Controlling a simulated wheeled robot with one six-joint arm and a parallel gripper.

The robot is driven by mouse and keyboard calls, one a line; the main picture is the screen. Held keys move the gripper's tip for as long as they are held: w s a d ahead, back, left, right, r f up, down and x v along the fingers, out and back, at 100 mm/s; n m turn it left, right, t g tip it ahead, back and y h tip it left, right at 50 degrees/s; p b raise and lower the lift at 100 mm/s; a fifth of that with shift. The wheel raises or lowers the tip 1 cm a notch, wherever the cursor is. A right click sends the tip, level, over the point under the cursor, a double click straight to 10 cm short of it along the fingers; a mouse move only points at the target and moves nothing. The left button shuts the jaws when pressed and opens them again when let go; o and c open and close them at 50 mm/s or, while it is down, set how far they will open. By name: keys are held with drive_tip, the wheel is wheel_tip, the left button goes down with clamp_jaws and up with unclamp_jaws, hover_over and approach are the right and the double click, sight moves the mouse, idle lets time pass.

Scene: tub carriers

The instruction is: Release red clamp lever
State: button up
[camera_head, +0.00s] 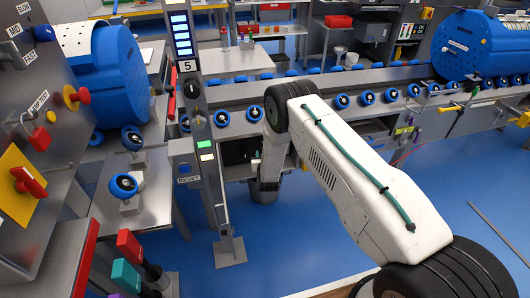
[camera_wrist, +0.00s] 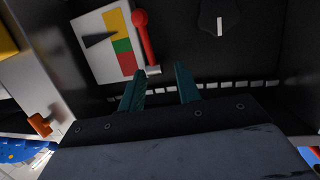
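A red lever (camera_wrist: 145,40) with a round red knob shows at the top middle of the wrist view. It lies beside a white plate with a dark pointer and yellow, green and red bands (camera_wrist: 120,42). My gripper (camera_wrist: 159,82) is open, its two dark teal fingers apart with nothing seen between them. The lever's pale lower end is just beyond the fingertips in the picture; whether they touch I cannot tell. In the head view my arm reaches down in front of the conveyor, and I cannot make out the fingers or this lever there.
A grey post (camera_head: 198,150) with lit panels stands left of my arm. A conveyor (camera_head: 235,130) with blue rollers runs behind it. A yellow plate with a red handle (camera_head: 28,182) is at far left. Blue floor (camera_head: 300,245) is open in front.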

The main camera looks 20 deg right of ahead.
drive_tip(key=w+d+f+t+h, duration=0.1)
drive_tip(key=w+d+f+t, duration=0.1)
drive_tip(key=w, duration=0.3)
drive_tip(key=shift+w+d+f, duration=0.15)
drive_tip(key=shift+f, duration=0.4)
clamp_jaws()
